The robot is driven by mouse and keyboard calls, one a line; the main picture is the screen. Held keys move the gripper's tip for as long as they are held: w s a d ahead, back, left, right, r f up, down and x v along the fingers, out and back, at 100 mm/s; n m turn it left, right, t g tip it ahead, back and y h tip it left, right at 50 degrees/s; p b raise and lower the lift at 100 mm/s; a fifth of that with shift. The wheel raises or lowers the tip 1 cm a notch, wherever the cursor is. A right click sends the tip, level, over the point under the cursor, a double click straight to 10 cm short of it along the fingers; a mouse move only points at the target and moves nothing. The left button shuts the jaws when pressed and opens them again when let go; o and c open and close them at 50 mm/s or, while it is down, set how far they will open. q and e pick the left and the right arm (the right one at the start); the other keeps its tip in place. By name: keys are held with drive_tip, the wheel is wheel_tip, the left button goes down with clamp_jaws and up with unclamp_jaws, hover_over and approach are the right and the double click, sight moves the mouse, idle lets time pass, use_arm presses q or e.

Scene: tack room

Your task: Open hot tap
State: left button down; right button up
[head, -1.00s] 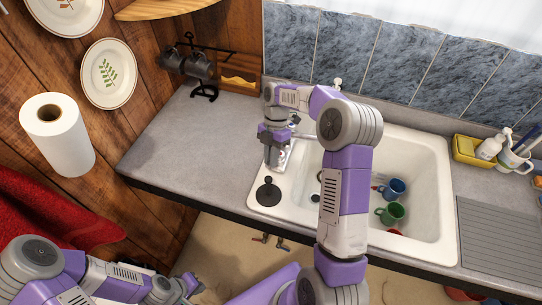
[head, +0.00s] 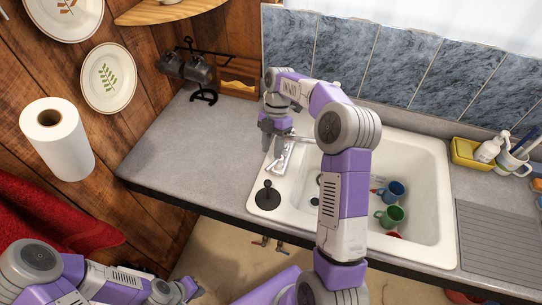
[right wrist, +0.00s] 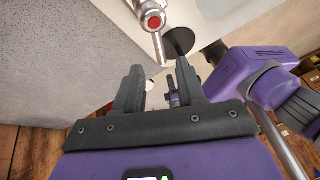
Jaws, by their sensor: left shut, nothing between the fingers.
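The chrome tap (head: 282,158) stands at the left end of the white sink, partly hidden behind my right gripper. In the right wrist view, a chrome tap part with a red round mark (right wrist: 153,23) shows at the top, just beyond the fingertips. My right gripper (head: 273,150) is above and beside the tap, pointing down. In its wrist view (right wrist: 158,68) the fingers are apart with nothing held between them. My left gripper (head: 190,290) is low at the bottom of the head view, shut and empty, far from the tap.
The sink (head: 437,165) holds a blue mug (head: 393,191), a green mug (head: 391,216) and red items. A black disc (head: 267,197) lies on its front left ledge. Dark mugs hang on a rack (head: 190,65) at the back left. The left counter (head: 170,145) is mostly clear.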

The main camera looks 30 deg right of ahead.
drive_tip(key=shift+v, duration=1.25)
